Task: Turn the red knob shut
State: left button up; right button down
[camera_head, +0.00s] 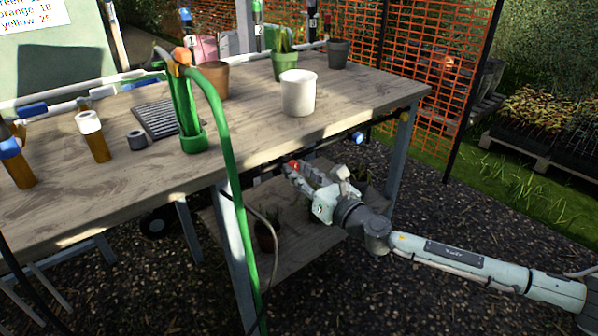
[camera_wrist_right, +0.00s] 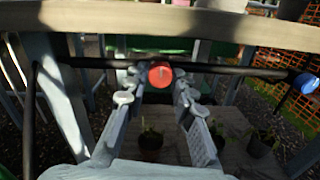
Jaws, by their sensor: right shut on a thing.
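The red knob (camera_wrist_right: 160,74) sits on a dark pipe (camera_wrist_right: 225,69) that runs under the table's front edge. It also shows as a small red spot in the head view (camera_head: 294,165). My right gripper (camera_wrist_right: 158,86) reaches in under the table edge and is shut on the red knob, one finger on each side of it. In the head view the right gripper (camera_head: 298,168) partly hides the knob and the pipe. My left gripper is in neither view.
The wooden tabletop (camera_head: 340,97) is just above the right gripper. A blue knob (camera_wrist_right: 306,83) is farther right on the pipe. A green hose (camera_head: 228,150) hangs over the front edge. Potted plants stand on the lower shelf (camera_head: 290,255). A white pot (camera_head: 298,92) stands on top.

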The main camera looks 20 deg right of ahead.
jog(key=c, duration=1.3)
grip_release()
jog(key=shift+o, duration=0.2)
jog(key=v, duration=1.2)
jog(key=shift+f, duration=0.1)
jog(key=s+d+f+m+g+h, duration=0.2)
jog(key=d+f+m+h, duration=0.15)
jog(key=f+m, duration=0.4)
jog(key=s+d+f+m+g+h, duration=0.1)
jog(key=d+f+m+g+h, duration=0.2)
jog(key=f+m, duration=0.5)
jog(key=s+d+f+m+g+h, duration=0.1)
jog(key=s+d+f+m+h, duration=0.15)
jog(key=d+f+m, duration=0.4)
jog(key=s+a+f+m+g+y, duration=0.1)
jog(key=s+a+f+m+g, duration=0.2)
jog(key=s+f, duration=0.3)
jog(key=s+a+f+m+g, duration=0.3)
jog(key=s+f+m, duration=0.3)
jog(key=f, duration=0.3)
jog(key=s+a+f+m+g+y, duration=0.1)
jog(key=s+a+f+m+g, duration=0.2)
jog(key=s+f, duration=0.5)
jog(key=shift+f+m+y, duration=0.3)
jog(key=shift+m, duration=0.6)
